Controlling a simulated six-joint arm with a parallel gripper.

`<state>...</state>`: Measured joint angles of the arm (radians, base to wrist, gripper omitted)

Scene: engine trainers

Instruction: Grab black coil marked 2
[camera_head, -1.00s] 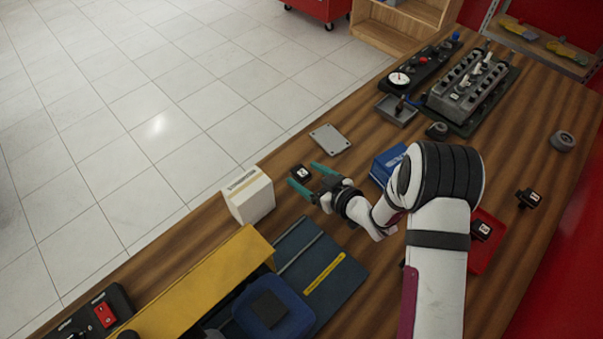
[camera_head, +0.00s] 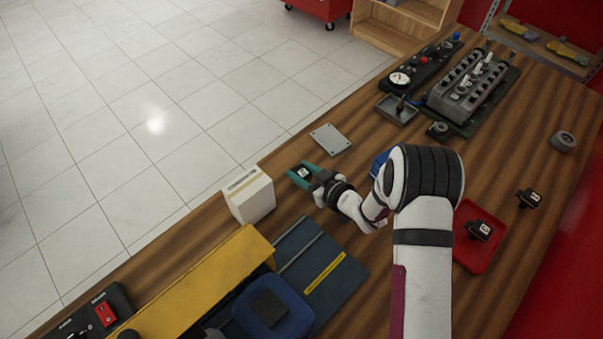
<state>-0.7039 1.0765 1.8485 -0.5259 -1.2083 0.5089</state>
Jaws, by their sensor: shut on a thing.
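A small black coil (camera_head: 302,172) with a white label sits between the teal fingers of my gripper (camera_head: 300,174), near the table's far left edge. The digit on its label is too small to read surely. My gripper is shut on this coil, one finger on each side. I cannot tell whether the coil touches the table. A second black coil (camera_head: 479,231) with a white label is at the red tray on the right. A third black coil (camera_head: 528,198) stands on the wood further right.
A white box (camera_head: 250,196) stands just left of my gripper. A grey plate (camera_head: 330,139) lies beyond it. A blue bin (camera_head: 379,163) is partly hidden behind my arm. The red tray (camera_head: 466,262) is at right, the engine block (camera_head: 470,88) at the back.

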